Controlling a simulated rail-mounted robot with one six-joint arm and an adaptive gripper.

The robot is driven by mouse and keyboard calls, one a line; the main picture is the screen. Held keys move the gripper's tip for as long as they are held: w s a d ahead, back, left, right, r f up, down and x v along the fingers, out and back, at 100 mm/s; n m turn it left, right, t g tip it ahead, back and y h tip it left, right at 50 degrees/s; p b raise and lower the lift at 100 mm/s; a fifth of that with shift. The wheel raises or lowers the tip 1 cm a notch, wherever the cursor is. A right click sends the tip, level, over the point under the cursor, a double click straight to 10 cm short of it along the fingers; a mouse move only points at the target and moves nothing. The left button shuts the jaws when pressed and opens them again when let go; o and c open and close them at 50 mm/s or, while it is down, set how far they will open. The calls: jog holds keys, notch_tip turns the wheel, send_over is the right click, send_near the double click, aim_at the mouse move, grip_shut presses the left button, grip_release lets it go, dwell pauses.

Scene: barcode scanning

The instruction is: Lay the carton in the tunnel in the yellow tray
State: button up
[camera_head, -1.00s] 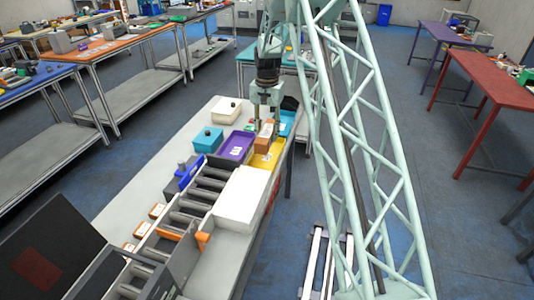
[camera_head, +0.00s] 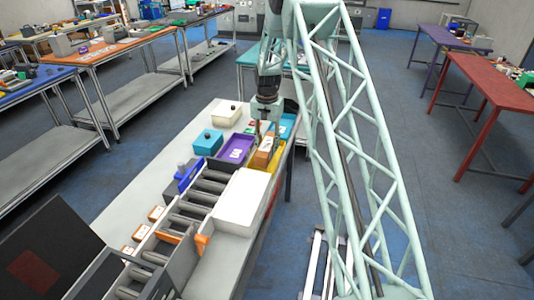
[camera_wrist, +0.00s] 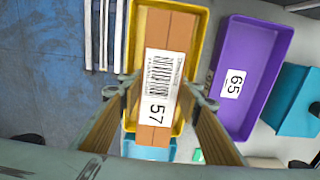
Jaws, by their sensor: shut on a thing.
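The carton (camera_head: 264,152) is a brown box with a white barcode label reading 57. My gripper (camera_head: 266,130) is shut on it. In the wrist view the carton (camera_wrist: 168,48) lies between my fingers (camera_wrist: 160,98), label facing the camera. The yellow tray (camera_wrist: 194,52) shows around and behind the carton, which covers much of its inside. In the head view the yellow tray (camera_head: 275,163) is partly hidden by the carton. Whether the carton touches the tray floor I cannot tell.
A purple tray (camera_head: 237,147) labelled 65 stands close to the left of the yellow tray. The table's right edge is close.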

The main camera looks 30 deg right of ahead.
aim_at(267, 144)
jog(key=shift+f, duration=1.5)
jog(key=shift+f, duration=0.15)
jog(key=o, duration=0.8)
jog(key=shift+r+p, duration=0.5)
jog(key=shift+r, duration=5.6)
